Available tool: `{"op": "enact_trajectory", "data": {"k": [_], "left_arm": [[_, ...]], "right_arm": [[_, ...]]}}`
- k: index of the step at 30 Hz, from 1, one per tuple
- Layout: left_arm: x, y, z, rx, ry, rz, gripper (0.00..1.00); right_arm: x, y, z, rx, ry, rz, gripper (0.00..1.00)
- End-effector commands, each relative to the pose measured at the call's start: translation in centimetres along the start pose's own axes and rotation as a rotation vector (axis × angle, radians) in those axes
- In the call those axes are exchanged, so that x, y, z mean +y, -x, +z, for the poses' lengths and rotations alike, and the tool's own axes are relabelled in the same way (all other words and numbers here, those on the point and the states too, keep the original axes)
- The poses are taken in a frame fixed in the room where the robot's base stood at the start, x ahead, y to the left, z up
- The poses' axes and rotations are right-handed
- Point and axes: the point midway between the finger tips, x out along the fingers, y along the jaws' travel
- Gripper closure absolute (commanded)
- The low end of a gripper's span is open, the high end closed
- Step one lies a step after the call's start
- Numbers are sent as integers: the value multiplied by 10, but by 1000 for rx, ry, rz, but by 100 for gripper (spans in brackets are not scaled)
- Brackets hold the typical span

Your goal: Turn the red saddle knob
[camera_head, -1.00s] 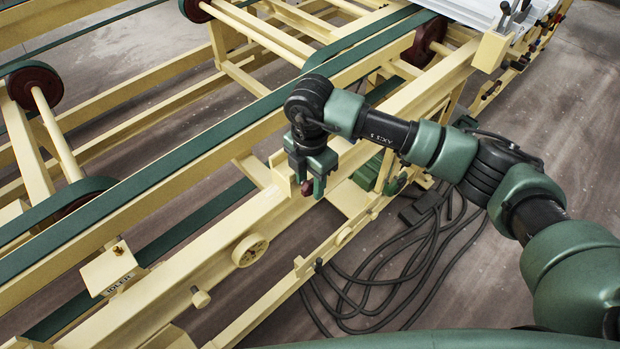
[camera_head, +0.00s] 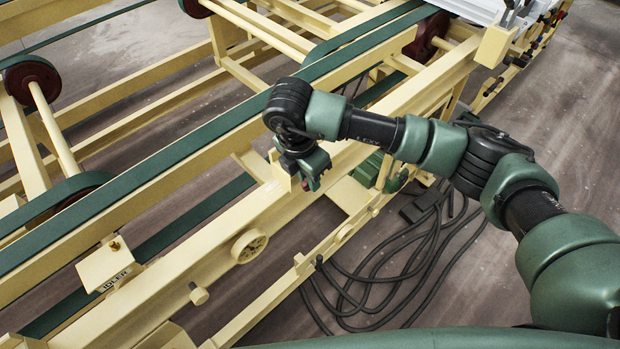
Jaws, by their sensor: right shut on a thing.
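My right gripper (camera_head: 312,178) is over the cream machine rail near the picture's middle. It is shut on the red saddle knob (camera_head: 304,184), and only a small bit of red shows between and beside the dark fingers. The gripper is tilted, and the fingers hide most of the knob and where it joins the rail. My left gripper is not in view.
A cream plate (camera_head: 105,264) marked "IDLER" is farther left. Green belts (camera_head: 190,140) run behind. Black cables (camera_head: 400,270) lie on the floor to the right.

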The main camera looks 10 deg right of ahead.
Motion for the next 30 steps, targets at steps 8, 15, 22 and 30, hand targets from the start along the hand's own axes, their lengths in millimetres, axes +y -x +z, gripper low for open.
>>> {"op": "enact_trajectory", "data": {"k": [8, 15, 22, 30], "left_arm": [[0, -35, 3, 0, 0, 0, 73], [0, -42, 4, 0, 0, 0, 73], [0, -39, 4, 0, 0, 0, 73], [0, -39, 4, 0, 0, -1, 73]], "right_arm": [[2, -4, -6, -214, 4, 6, 100], [1, 0, -7, -355, 1, 4, 100], [1, 0, -8, -425, -1, 3, 100], [1, -1, -8, -444, -1, 3, 100]]}}
